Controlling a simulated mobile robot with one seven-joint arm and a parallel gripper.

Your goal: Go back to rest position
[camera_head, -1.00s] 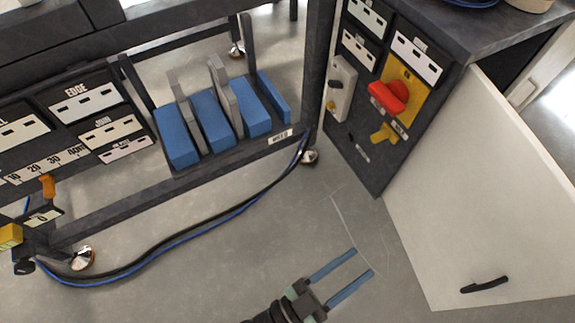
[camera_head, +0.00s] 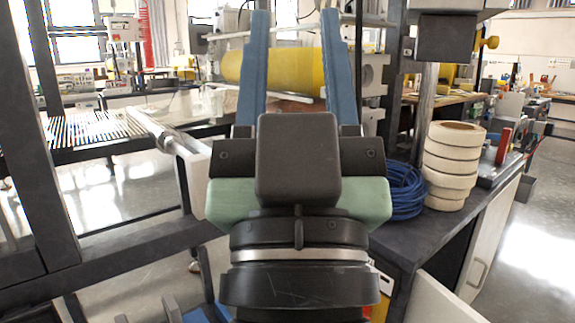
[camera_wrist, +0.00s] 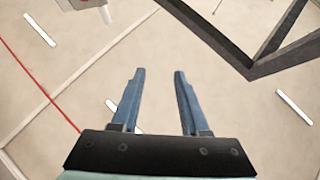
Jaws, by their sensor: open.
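My gripper (camera_head: 293,50) stands upright in the middle of the head view, with its two blue fingers pointing up and spread apart. Nothing is between the fingers. In the wrist view the gripper (camera_wrist: 158,78) is also open and empty, facing a pale ceiling-like surface with light strips. The gripper and wrist hide part of the machine behind them.
A dark bench (camera_head: 425,232) at the right holds a stack of cream rolls (camera_head: 452,165) and a coil of blue cable (camera_head: 403,190). A yellow roller (camera_head: 300,70) lies behind the fingers. A dark frame post (camera_head: 40,130) stands at left. Open floor (camera_head: 535,240) shows at far right.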

